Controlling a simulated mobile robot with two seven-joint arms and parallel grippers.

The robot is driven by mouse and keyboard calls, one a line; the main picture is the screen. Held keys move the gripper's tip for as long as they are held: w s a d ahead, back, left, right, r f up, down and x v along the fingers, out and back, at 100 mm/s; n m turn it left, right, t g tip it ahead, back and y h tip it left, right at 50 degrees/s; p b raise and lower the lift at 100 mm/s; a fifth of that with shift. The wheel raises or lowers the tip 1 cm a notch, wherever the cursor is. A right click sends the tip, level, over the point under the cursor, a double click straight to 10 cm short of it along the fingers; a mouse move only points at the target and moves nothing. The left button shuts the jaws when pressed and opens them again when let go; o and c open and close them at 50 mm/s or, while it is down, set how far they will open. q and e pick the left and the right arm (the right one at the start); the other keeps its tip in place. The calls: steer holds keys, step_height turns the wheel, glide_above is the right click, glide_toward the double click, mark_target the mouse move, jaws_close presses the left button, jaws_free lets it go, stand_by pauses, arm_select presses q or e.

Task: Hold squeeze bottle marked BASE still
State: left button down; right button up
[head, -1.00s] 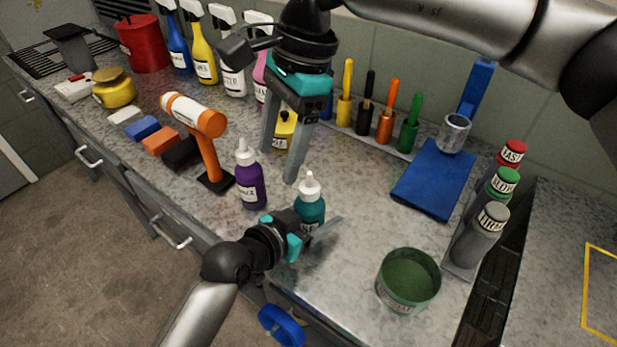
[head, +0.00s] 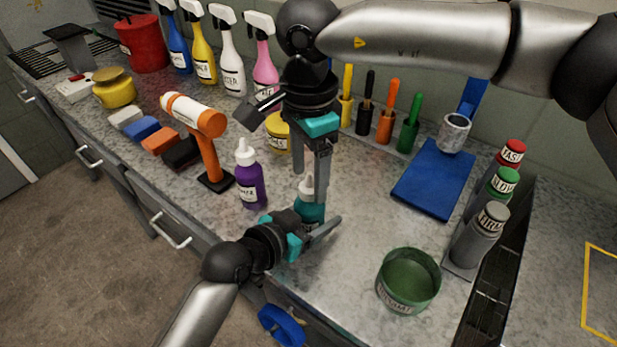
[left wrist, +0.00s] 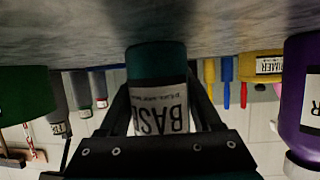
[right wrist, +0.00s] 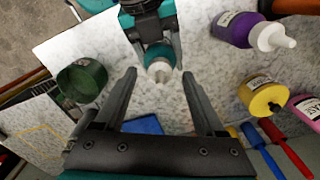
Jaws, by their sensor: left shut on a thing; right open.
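The teal squeeze bottle (head: 312,207) stands upright on the counter with a white nozzle cap. Its BASE label shows upside down in the left wrist view (left wrist: 160,110). My left gripper (head: 318,228) is shut around the bottle's lower body from the front. My right gripper (head: 312,185) is open above the bottle, pointing down, its fingers near the cap and partly hiding it. In the right wrist view the white cap (right wrist: 160,70) lies beyond and between the two open fingertips, apart from them.
A purple bottle (head: 250,182) stands just left of the BASE bottle. A green tub (head: 408,282) stands to the right. A blue board (head: 433,182), grey capped bottles (head: 478,238) and an orange hammer-like tool (head: 205,140) are around. Counter between bottle and tub is clear.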

steer(key=shift+f, duration=0.85)
steer(key=shift+c, duration=0.3)
jaws_close()
